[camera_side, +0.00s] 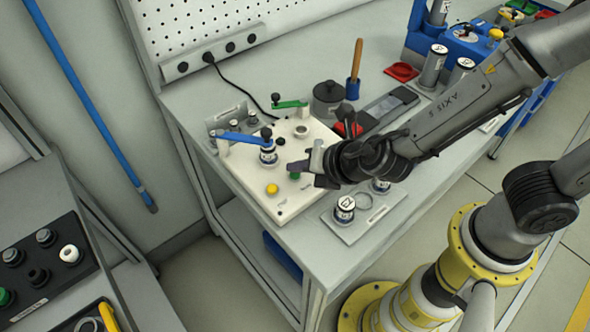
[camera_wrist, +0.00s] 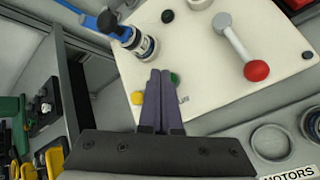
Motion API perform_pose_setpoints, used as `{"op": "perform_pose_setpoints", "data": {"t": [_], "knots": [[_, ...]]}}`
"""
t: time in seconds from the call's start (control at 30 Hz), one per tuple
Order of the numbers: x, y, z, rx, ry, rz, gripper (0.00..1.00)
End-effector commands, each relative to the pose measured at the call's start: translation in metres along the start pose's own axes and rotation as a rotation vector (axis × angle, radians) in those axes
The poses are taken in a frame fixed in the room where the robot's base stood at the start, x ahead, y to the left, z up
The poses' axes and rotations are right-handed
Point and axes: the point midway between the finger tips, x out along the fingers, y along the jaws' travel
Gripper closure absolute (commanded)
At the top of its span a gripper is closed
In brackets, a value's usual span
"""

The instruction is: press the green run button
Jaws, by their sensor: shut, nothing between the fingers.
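The green run button (camera_side: 294,176) sits on the white fixture plate (camera_side: 243,170), with a yellow button (camera_side: 272,189) near it. My gripper (camera_side: 297,166) is shut and empty, its fingertips low over the plate close to the green button. In the wrist view the shut dark fingers (camera_wrist: 160,73) point at the plate. There the green button (camera_wrist: 175,78) shows just right of the tips, partly hidden by a finger, and the yellow button (camera_wrist: 138,97) shows to their left. I cannot tell whether the tips touch anything.
A blue clamp arm (camera_side: 240,137) reaches over a labelled canister (camera_side: 268,154) on the plate. Another canister (camera_side: 344,209) stands on a grey tray near the bench's front edge.

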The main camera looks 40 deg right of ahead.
Motion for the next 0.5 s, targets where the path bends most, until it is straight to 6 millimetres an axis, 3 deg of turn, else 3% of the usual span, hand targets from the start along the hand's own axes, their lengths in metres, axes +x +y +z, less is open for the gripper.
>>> {"op": "perform_pose_setpoints", "data": {"t": [0.5], "knots": [[0.0039,-0.0030,-0.0030,0.000,0.001,-0.001,1.00]]}}
